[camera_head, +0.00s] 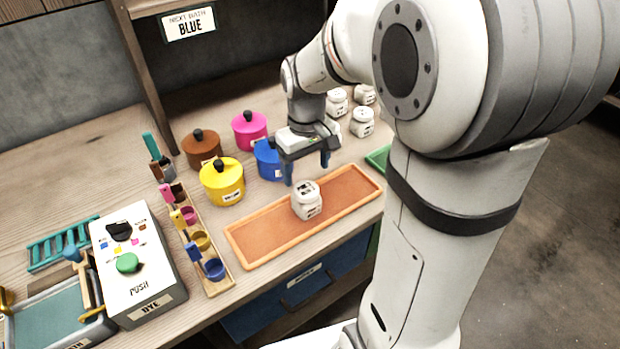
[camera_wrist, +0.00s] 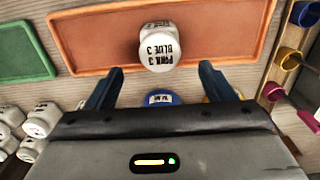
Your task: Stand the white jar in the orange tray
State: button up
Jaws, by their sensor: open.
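A white jar (camera_head: 306,200) with dark print stands upright in the orange tray (camera_head: 252,250), near the middle of its length. In the wrist view the white jar (camera_wrist: 160,50) shows lettering reading "PINK 3 BLUE 3", and the orange tray (camera_wrist: 90,42) spreads around it. My gripper (camera_head: 306,174) is open and empty, above and just behind the jar in the head view. In the wrist view my gripper's fingers (camera_wrist: 158,85) are apart, with nothing between them, and the jar lies beyond their tips.
Yellow (camera_head: 222,182), blue (camera_head: 268,160), brown (camera_head: 201,148) and pink (camera_head: 249,130) pots stand behind the tray. Several other white jars (camera_head: 362,122) stand behind my arm. A rack of small cups (camera_head: 202,240) and a dye box (camera_head: 135,255) are left. A green tray (camera_head: 378,157) lies right.

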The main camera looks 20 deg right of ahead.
jog(key=s+r+m+t, duration=0.2)
jog(key=s+r+m, duration=0.1)
jog(key=s, duration=1)
jog(key=shift+s+d+r+m, duration=0.2)
jog(key=shift+s+m, duration=0.1)
jog(key=shift+s, duration=0.05)
